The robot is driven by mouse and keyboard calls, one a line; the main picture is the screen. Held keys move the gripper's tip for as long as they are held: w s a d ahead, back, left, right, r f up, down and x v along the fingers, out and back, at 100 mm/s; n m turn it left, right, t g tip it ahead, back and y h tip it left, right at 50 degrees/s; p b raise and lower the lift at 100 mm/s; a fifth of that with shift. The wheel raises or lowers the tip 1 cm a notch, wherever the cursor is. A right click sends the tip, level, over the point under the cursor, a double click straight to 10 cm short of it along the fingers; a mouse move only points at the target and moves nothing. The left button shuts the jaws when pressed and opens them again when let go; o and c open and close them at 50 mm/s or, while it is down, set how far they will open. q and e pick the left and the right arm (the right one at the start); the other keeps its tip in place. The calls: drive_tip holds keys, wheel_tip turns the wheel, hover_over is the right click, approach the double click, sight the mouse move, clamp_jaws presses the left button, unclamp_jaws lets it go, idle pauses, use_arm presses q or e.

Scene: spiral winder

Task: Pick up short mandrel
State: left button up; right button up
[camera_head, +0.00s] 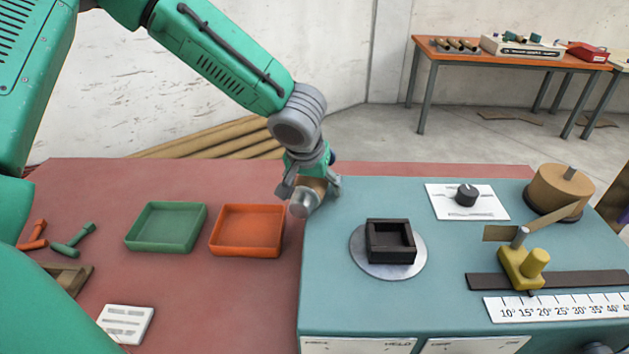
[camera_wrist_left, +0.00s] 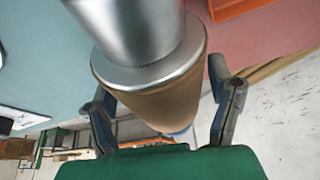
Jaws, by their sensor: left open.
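My left gripper (camera_head: 310,190) is open at the left edge of the teal machine. Its fingers stand on either side of a brown cylinder with a silver end (camera_head: 303,203). In the left wrist view this cylinder (camera_wrist_left: 150,90), with its silver shaft and flange, lies between the open fingers (camera_wrist_left: 170,100); I cannot tell whether they touch it. An orange T-shaped piece (camera_head: 33,237) and a green one (camera_head: 75,241) lie at the far left of the red table. I cannot tell which piece is the short mandrel. My right gripper is not seen.
A green tray (camera_head: 131,240) and an orange tray (camera_head: 217,245) stand on the red table (camera_head: 200,310). The teal machine (camera_head: 340,300) carries a black square frame (camera_head: 372,240), a dial (camera_head: 466,195), a brown roll (camera_head: 550,190) and a yellow slider (camera_head: 522,268).

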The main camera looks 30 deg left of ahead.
use_arm(q)
drive_tip(key=shift+s+a, duration=0.1)
drive_tip(key=shift+a, duration=0.2)
drive_tip(key=shift+c, duration=0.8)
drive_tip(key=c, duration=1.4)
drive_tip(key=shift+d, duration=0.1)
drive_tip(key=shift+c, duration=0.3)
drive_tip(key=shift+d, duration=0.15)
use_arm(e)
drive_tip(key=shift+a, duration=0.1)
use_arm(q)
drive_tip(key=shift+r, duration=0.3)
wheel_tip(320, 180, up, 10)
drive_tip(key=shift+r+p, duration=0.2)
drive_tip(key=shift+p, duration=0.2)
drive_tip(key=shift+r+p, duration=1.35)
drive_tip(key=shift+r, duration=0.75)
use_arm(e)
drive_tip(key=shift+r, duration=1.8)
use_arm(q)
drive_tip(key=shift+f, duration=0.1)
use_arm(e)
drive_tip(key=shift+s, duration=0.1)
